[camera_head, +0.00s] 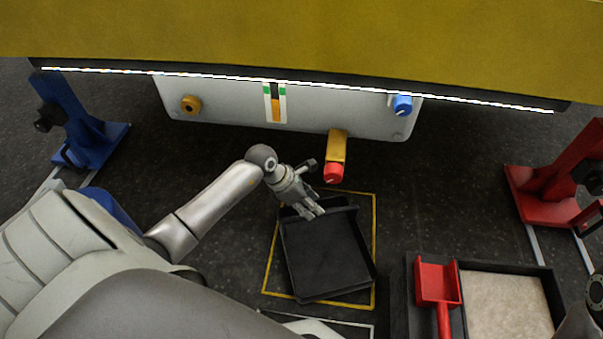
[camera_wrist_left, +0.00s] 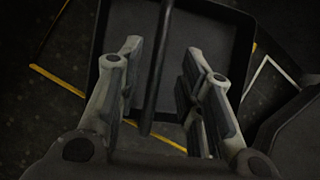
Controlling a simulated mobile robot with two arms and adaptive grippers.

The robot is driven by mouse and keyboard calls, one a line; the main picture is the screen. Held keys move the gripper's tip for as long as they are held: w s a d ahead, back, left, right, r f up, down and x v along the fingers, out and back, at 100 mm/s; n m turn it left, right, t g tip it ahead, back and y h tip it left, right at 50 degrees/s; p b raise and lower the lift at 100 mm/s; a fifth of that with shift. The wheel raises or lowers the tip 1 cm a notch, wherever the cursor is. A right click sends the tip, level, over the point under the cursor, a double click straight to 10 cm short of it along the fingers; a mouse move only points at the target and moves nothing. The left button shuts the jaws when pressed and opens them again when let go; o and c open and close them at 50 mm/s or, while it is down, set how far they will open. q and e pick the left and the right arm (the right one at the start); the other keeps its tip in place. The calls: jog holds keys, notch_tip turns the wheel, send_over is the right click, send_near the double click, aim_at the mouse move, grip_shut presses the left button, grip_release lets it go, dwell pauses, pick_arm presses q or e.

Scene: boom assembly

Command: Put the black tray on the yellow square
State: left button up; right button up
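The black tray (camera_head: 325,255) lies within the yellow square outline (camera_head: 375,225) on the dark floor, turned slightly against it. Its right corner reaches the square's right line. I cannot tell whether it rests fully flat. My left gripper (camera_head: 312,212) is over the tray's far edge. In the left wrist view the tray (camera_wrist_left: 215,45) fills the upper middle, and part of the yellow line (camera_wrist_left: 58,80) shows. There the left gripper's (camera_wrist_left: 163,58) fingers are spread, with the tray's dark handle bar (camera_wrist_left: 157,70) between them and gaps on both sides. My right gripper does not show.
A black bin (camera_head: 505,264) with pale material and a red scoop (camera_head: 437,283) stands at right. A yellow boom (camera_head: 300,30) and grey panel (camera_head: 220,105) with a red-tipped yellow part (camera_head: 335,155) lie beyond. Blue (camera_head: 75,115) and red (camera_head: 560,180) stands flank the space.

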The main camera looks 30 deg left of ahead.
pick_arm(q)
jog(key=p+v, duration=0.1)
jog(key=v, duration=0.4)
jog(key=shift+p, duration=0.4)
